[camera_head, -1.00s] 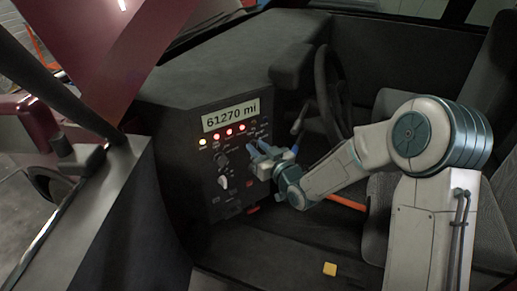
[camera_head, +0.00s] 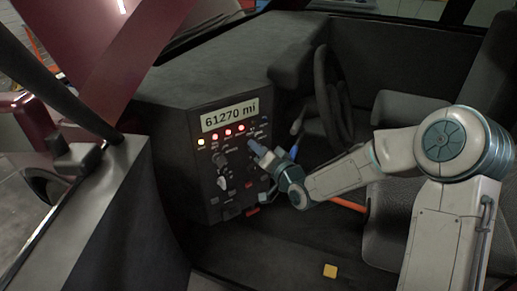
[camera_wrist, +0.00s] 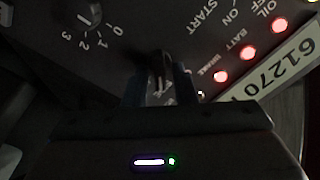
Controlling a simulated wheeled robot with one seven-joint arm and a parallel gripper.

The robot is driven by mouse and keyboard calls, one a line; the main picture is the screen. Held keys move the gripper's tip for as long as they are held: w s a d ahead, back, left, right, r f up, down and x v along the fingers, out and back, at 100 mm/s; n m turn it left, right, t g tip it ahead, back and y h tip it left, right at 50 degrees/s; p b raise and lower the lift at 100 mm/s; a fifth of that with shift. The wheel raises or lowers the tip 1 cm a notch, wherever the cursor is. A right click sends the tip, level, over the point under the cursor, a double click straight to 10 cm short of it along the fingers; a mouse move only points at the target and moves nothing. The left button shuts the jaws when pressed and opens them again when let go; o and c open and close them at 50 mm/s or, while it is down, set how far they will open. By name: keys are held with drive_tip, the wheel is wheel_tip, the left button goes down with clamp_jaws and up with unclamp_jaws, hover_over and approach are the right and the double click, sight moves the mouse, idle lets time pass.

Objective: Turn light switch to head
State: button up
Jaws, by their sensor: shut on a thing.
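A dark switch knob (camera_wrist: 157,68) stands on the black dashboard panel (camera_head: 208,197). In the wrist view my gripper (camera_wrist: 158,88) has its two bluish fingers on either side of this knob and is shut on it. In the head view my gripper (camera_head: 256,148) meets the panel below the row of red lights, and its fingers hide the knob. The labels around the held knob are too dark or covered to read, so its setting cannot be told.
A lit display (camera_head: 229,115) reads 61270 mi above the warning lights (camera_head: 228,133). A white knob (camera_head: 222,183) sits lower left on the panel. The steering wheel (camera_head: 326,98) is to the right. A yellow block (camera_head: 330,270) lies on the floor.

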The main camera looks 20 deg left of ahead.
drive_tip(key=shift+w+f+m+p, duration=0.1)
drive_tip(key=shift+m+p, duration=0.2)
drive_tip(key=shift+m, duration=1.25)
drive_tip(key=shift+f+m+p, duration=0.1)
drive_tip(key=shift+m+p, duration=0.15)
drive_tip(key=shift+m, duration=1.3)
drive_tip(key=o, duration=0.7)
drive_tip(key=shift+d, duration=0.1)
drive_tip(key=v, duration=1.3)
drive_tip(key=shift+s+d+p, duration=0.25)
drive_tip(key=shift+s+p, duration=0.05)
